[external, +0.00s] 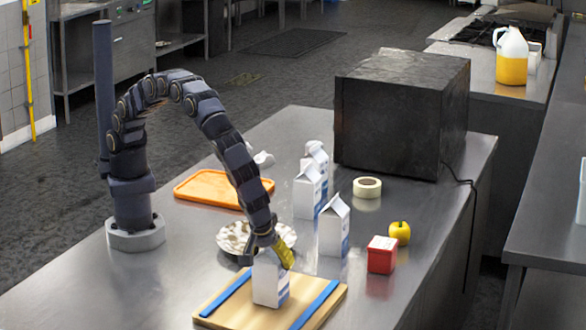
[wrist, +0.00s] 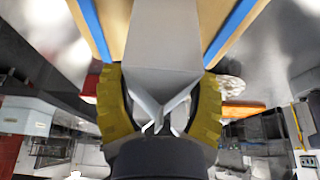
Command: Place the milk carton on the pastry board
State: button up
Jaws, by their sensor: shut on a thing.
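My gripper (external: 272,256) points down over the pastry board and is shut on a white milk carton (external: 270,285). In the wrist view its yellow fingers (wrist: 160,108) press both sides of the carton's folded top, and the carton (wrist: 165,45) extends away from them. The pastry board (external: 232,307) is pale wood with two blue strips, at the table's near edge. The carton is upright between the strips, over the board. Its base looks at or very close to the board surface; I cannot tell whether it touches. The board (wrist: 110,20) also shows behind the carton in the wrist view.
Several other milk cartons (external: 334,228) stand behind, right of a crumpled white dish (external: 232,240). A red box (external: 382,256), yellow apple (external: 399,232) and tape roll (external: 367,187) lie to the right. An orange tray (external: 200,190) and large dark box (external: 395,115) are farther back.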

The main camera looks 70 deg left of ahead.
jog(key=o, duration=1.2)
jog(key=shift+f, duration=0.1)
jog(key=shift+c, duration=0.2)
jog(key=v, duration=1.2)
jog(key=w+a+r+m+g, duration=0.1)
jog(key=w+a+r, duration=0.2)
jog(key=a, duration=0.4)
jog(key=w+a+r+g, duration=0.1)
jog(key=w+a+r, duration=0.25)
jog(key=a, duration=0.45)
jog(key=w+a+r+m+g, duration=0.1)
jog(key=w+a+r, duration=0.1)
jog(key=w+a, duration=0.35)
jog(key=s+a+r+m+g, duration=0.1)
jog(key=s+a, duration=0.2)
jog(key=a, duration=0.5)
jog(key=s+a+r+m, duration=0.2)
jog(key=s+a, duration=0.1)
jog(key=a, duration=0.5)
jog(key=s+a+f+m+h, duration=0.1)
jog(key=s+a+m, duration=0.1)
jog(key=s+a, duration=0.2)
jog(key=s+a+f+m+g+h, duration=0.1)
jog(key=s+a, duration=0.3)
jog(key=s, duration=0.6)
jog(key=shift+a+f+m+h, duration=0.3)
jog(key=shift+a+m+h, duration=0.1)
jog(key=shift+m+h, duration=0.15)
